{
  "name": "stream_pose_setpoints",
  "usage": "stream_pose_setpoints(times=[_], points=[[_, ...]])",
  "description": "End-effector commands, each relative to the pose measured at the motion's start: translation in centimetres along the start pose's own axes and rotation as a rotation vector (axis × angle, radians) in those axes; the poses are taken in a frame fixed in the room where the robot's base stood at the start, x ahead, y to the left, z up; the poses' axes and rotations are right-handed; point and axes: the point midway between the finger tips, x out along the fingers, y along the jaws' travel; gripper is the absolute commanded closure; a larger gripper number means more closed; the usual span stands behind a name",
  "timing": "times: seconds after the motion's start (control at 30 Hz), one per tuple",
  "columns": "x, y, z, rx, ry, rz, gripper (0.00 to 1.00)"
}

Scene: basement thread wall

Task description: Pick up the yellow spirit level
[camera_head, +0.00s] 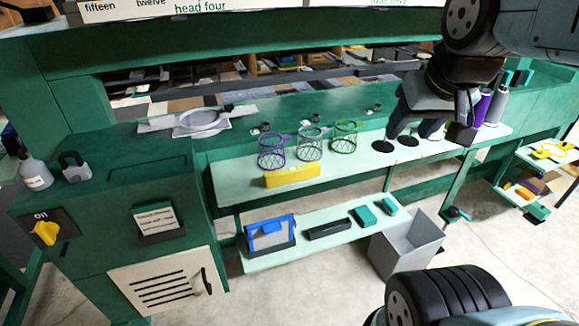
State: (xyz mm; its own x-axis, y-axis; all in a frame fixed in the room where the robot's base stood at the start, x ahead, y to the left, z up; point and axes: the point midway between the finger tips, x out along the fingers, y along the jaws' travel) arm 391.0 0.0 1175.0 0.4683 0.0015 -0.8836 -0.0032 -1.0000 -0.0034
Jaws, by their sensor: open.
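A yellow bar, which looks like the spirit level (292,175), lies lengthwise at the front edge of the pale upper shelf, in front of the wire baskets. It is in full view with nothing on top of it. My gripper (430,128) hangs at the upper right, in front of the right part of the same shelf in the picture. It is open, appears empty, and is apart from the yellow bar, to its right and higher in the picture.
Purple, grey and green wire baskets (310,145) stand behind the bar. Dark round stands (383,147) and thread cones (496,106) are to the right. The lower shelf (270,262) holds a blue-framed item (270,235) and boxes. A grey bin (405,245) stands on the floor.

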Motion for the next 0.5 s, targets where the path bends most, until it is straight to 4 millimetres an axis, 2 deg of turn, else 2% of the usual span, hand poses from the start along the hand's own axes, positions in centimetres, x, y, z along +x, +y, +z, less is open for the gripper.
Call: stream_pose_setpoints(times=[0.17,0.5], points=[[1.1,-0.2,-0.6,0.063,-0.072,-0.015,0.43],[5.9,-1.8,-2.5,0.354,-0.372,-0.091,0.43]])
